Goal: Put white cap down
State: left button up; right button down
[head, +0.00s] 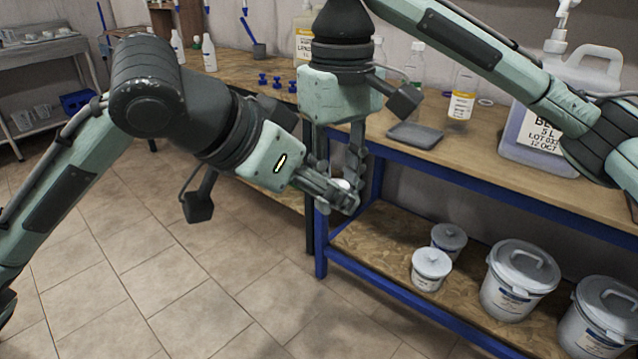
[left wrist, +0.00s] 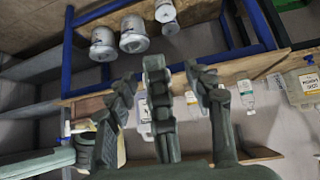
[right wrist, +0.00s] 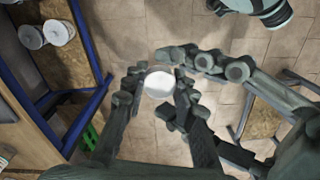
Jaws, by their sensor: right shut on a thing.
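The white cap (head: 341,184) is a small pale disc held up off any surface, in front of the blue bench frame. In the right wrist view the cap (right wrist: 158,84) sits between the fingers of my right gripper (right wrist: 160,92), which is shut on it. In the head view my right gripper (head: 342,170) points down and partly hides the cap. My left gripper (head: 335,195) reaches in from the left, with its fingers overlapping the right ones in the picture; whether they touch I cannot tell. In the left wrist view the left gripper's fingers (left wrist: 165,85) are spread, with no cap visible between them.
Several lidded white drums (head: 521,279) stand on the lower shelf (head: 375,250). The bench top (head: 480,150) above holds a grey tray (head: 414,135), a large jug (head: 545,145), bottles and small blue items (head: 277,82). The tiled floor (head: 200,290) at left is clear.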

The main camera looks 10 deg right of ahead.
pick_arm(q)
jog(key=c, duration=1)
jog(key=shift+w, duration=0.1)
jog(key=shift+c, duration=0.5)
pick_arm(e)
jog(key=c, duration=1.1)
grip_release()
jog(key=shift+c, duration=0.2)
